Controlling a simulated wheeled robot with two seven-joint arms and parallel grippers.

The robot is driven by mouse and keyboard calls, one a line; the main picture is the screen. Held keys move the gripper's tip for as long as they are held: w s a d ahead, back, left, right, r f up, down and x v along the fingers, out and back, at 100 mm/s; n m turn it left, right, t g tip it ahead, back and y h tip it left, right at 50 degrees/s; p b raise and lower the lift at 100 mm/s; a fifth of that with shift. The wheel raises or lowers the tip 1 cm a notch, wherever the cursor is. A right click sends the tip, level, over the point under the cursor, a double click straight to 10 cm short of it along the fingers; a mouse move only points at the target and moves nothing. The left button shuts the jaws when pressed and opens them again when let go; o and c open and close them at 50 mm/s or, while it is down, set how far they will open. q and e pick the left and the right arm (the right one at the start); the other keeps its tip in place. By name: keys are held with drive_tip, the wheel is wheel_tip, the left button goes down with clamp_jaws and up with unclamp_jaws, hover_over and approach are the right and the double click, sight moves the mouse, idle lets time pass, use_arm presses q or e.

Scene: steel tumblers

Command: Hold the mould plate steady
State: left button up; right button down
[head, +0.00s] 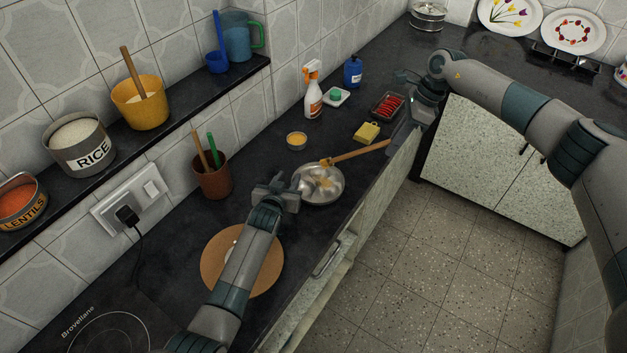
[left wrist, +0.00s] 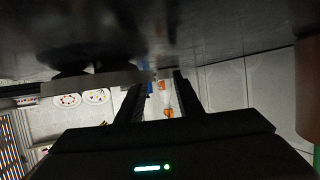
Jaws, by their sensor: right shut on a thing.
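The round steel mould plate (head: 310,197) lies on the dark counter in the head view, with shallow hollows and a yellowish patch inside. A grey rim, likely the plate's, shows in the left wrist view (left wrist: 85,84). My left gripper (head: 280,188) is at the plate's left edge, its fingers apart. The wrist view (left wrist: 160,97) shows a gap between them; I cannot tell whether a finger touches the rim. My right gripper (head: 396,138) is shut on the wooden handle of a brush (head: 358,153), whose tip is over the plate's upper edge.
A small yellow bowl (head: 297,140), spray bottle (head: 312,95), yellow sponge (head: 367,132) and tray of red items (head: 388,106) stand beyond the plate. A brown utensil pot (head: 211,178) is left of it. A round wooden board (head: 213,262) lies under my left forearm.

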use_arm(q)
drive_tip(key=shift+w+d+f+b, duration=0.1)
drive_tip(key=shift+w+f+b, duration=0.15)
drive_tip(key=shift+w+b, duration=0.15)
idle(0.4)
clamp_jaws()
idle(0.4)
drive_tip(key=shift+c, duration=0.6)
unclamp_jaws()
drive_tip(key=shift+s+r+p, duration=0.15)
drive_tip(key=shift+p, duration=0.15)
drive_tip(key=shift+s+r, duration=0.1)
drive_tip(key=shift+s, duration=0.1)
